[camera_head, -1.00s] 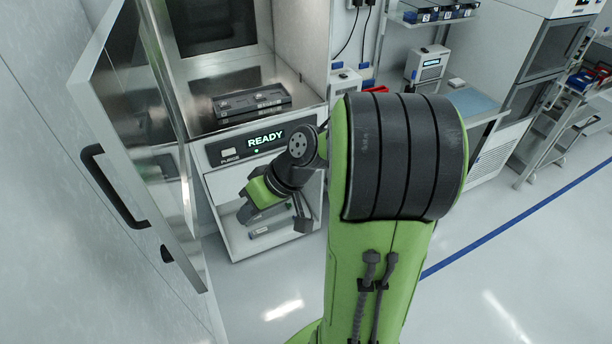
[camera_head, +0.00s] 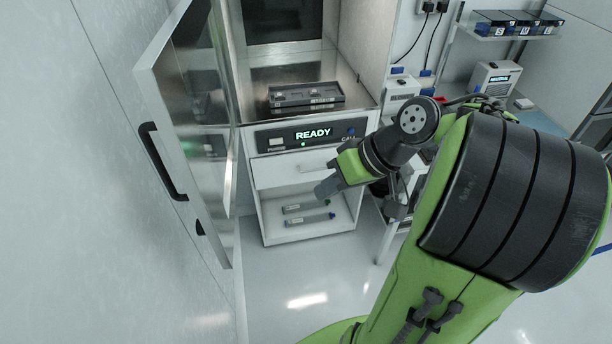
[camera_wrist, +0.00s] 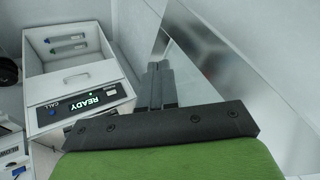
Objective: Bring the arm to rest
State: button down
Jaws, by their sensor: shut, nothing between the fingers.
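My gripper (camera_head: 326,188) is shut and empty. In the head view it hangs in front of the test handler's white drawer (camera_head: 281,174), below the READY panel (camera_head: 350,127), apart from them as far as I can tell. My green and black arm is bent and fills the right of that view. In the wrist view the two dark fingers (camera_wrist: 159,68) are together, pointing up the picture. The READY panel (camera_wrist: 70,107) lies left of them there, and the shiny open door (camera_wrist: 225,65) lies to the right.
The handler's door (camera_head: 190,150) stands open on the left, with a black handle. A dark tray (camera_head: 290,104) lies in the open chamber. Two tube-like items (camera_head: 310,219) lie on the low shelf. A bench with devices (camera_head: 495,78) stands behind my arm. The floor in front is clear.

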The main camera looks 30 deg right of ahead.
jog(key=s+a+f+h+b, duration=0.1)
jog(key=s+a+h+b, duration=0.1)
jog(key=s+a+h, duration=0.3)
jog(key=shift+s+a+f+m+t, duration=0.3)
jog(key=shift+s+a, duration=1.6)
jog(key=shift+s, duration=0.8)
